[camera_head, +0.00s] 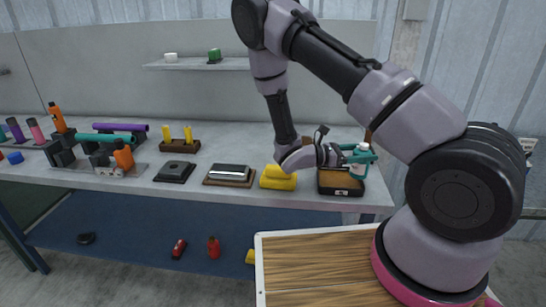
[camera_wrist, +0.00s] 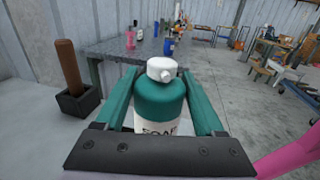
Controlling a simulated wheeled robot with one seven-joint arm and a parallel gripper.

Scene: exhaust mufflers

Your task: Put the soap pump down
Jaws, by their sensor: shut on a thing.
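The soap pump (camera_wrist: 160,103) is a white bottle with a teal upper part, a white pump head and dark lettering on its front. It is upright between the two teal fingers of my gripper (camera_wrist: 162,110), which is shut on it. In the head view, my gripper (camera_head: 360,158) reaches to the right end of the workbench (camera_head: 225,193), and the soap pump (camera_head: 361,150) shows between its fingers. It is above or at a black tray with a brown inside (camera_head: 340,184). I cannot tell whether the bottle's base touches anything.
A yellow object (camera_head: 278,178) and a silver block on a brown base (camera_head: 229,174) stand left of the tray. A brown cylinder in a black holder (camera_wrist: 72,80) stands left of my gripper. A shelf (camera_head: 198,64) hangs behind. A wooden-topped surface (camera_head: 315,265) is in front.

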